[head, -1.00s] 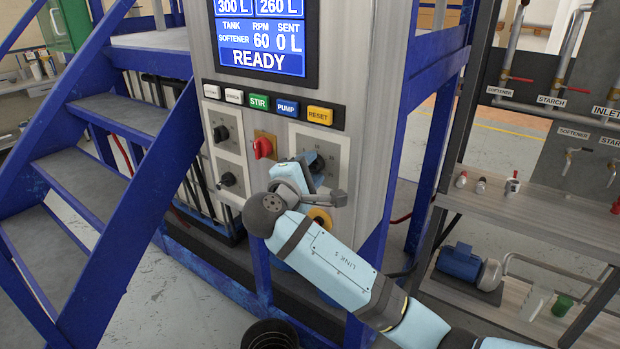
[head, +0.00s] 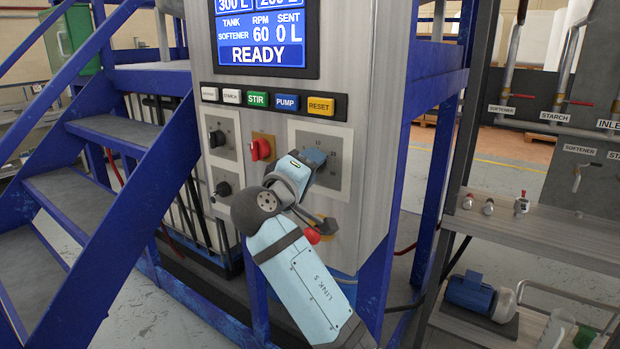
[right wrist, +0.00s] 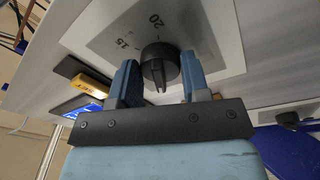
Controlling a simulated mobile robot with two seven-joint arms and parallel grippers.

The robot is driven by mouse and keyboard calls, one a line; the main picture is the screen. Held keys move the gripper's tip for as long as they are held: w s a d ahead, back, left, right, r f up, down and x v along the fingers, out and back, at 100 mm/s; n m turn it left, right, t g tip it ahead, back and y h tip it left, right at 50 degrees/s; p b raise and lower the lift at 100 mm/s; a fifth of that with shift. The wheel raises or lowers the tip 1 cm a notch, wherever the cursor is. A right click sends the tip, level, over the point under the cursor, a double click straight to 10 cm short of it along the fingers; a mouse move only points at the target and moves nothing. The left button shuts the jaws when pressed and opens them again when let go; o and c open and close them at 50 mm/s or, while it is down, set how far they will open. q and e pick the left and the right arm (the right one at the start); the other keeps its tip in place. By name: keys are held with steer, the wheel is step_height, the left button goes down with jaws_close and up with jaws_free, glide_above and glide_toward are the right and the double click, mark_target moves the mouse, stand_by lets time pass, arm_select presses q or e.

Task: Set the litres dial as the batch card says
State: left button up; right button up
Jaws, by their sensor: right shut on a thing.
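The litres dial is a black round knob (right wrist: 160,66) with a pointer ridge, on a pale plate (right wrist: 222,30) marked 15 and 20 in the right wrist view. My right gripper (right wrist: 160,76) has its two blue fingers on either side of this knob and is shut on it. In the head view, my right gripper (head: 314,160) is at the dial plate (head: 338,172) on the control panel, where it hides the knob. A mark of 10 shows on that plate. My left gripper is not in view. No batch card can be made out.
The screen (head: 262,45) reads READY, softener, 60 RPM and 0 L sent. Below it are several push buttons, including yellow RESET (head: 320,105). A red switch (head: 260,149) and two black knobs sit left of the dial. A red button (head: 313,235) is below my gripper. Blue stairs (head: 125,135) stand left.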

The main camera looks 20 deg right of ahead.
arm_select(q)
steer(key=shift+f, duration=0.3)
arm_select(e)
steer(key=shift+f, duration=0.1)
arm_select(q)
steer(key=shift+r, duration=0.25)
arm_select(e)
steer(key=o, duration=0.9)
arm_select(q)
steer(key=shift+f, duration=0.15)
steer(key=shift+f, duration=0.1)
